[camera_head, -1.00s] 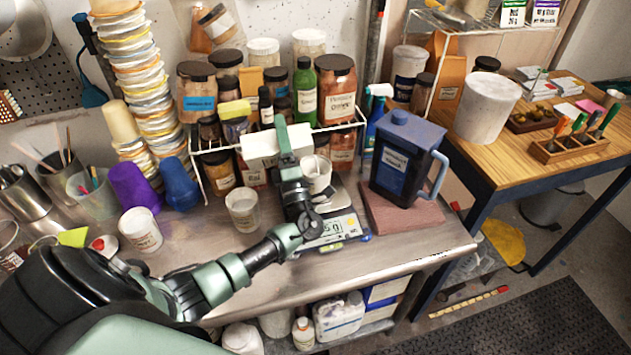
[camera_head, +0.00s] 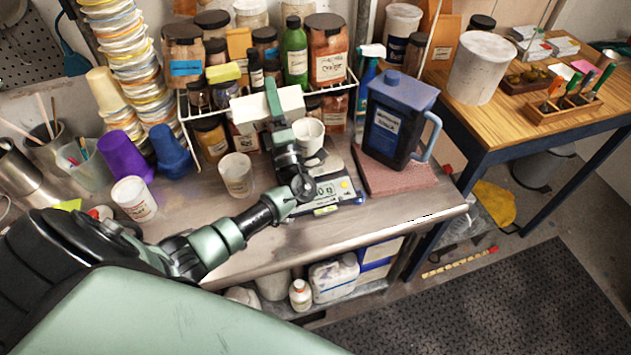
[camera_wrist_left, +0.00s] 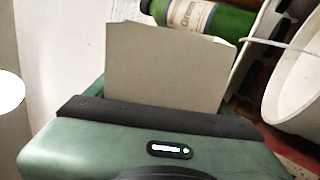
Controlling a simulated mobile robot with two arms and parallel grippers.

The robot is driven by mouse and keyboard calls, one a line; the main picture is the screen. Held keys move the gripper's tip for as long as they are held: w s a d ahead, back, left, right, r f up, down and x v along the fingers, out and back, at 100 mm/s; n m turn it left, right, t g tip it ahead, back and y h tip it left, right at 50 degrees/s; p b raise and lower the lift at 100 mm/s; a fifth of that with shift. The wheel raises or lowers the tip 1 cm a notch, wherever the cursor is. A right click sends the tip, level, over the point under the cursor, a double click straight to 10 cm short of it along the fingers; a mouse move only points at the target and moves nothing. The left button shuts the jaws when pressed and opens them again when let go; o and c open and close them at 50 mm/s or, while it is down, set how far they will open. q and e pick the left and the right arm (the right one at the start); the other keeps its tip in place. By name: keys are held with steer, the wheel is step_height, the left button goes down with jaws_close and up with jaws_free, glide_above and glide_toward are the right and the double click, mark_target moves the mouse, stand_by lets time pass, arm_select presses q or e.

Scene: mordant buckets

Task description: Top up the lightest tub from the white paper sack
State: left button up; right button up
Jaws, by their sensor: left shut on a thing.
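My left gripper (camera_head: 273,102) is shut on the white paper sack (camera_head: 292,101), which lies roughly level in the grip. The sack's pale flat face (camera_wrist_left: 168,66) fills the middle of the left wrist view, above my green gripper body. In the head view, the sack's right end appears just behind and above a white tub (camera_head: 310,136) at the scale (camera_head: 342,172). I cannot tell whether anything is pouring. The readout is partly hidden by my arm; it seems to end in "0 g". Two more tubs stand left, one translucent (camera_head: 237,176) and one white with a label (camera_head: 134,199).
A wire rack (camera_head: 184,130) with jars and a green bottle (camera_head: 295,55) is close behind the sack. A dark blue jug (camera_head: 392,122) stands right of the scale on a reddish mat (camera_head: 415,180). Purple (camera_head: 124,155) and blue (camera_head: 170,152) cups stand left. The bench front is mostly clear.

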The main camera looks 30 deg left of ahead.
arm_select(q)
steer(key=shift+m, duration=0.3)
stand_by(0.4)
steer(key=shift+w+d+f, duration=0.1)
steer(key=shift+f, duration=0.05)
steer(key=shift+m+t+h, duration=0.3)
steer(key=shift+t, duration=0.1)
stand_by(1.4)
steer(key=shift+w+d+f+m, duration=0.1)
steer(key=shift+f+m, duration=0.1)
steer(key=shift+m, duration=0.1)
steer(key=shift+p, duration=0.3)
stand_by(1.4)
steer(key=shift+d+m+t, duration=0.1)
steer(key=shift+m+t, duration=0.2)
steer(key=shift+m, duration=0.2)
steer(key=shift+w+r+p, duration=0.1)
steer(key=shift+p, duration=0.2)
stand_by(1.3)
steer(key=shift+w+d+r+m+h+p, duration=0.1)
steer(key=shift+m+h+p, duration=0.3)
steer(key=shift+h, duration=0.1)
stand_by(0.8)
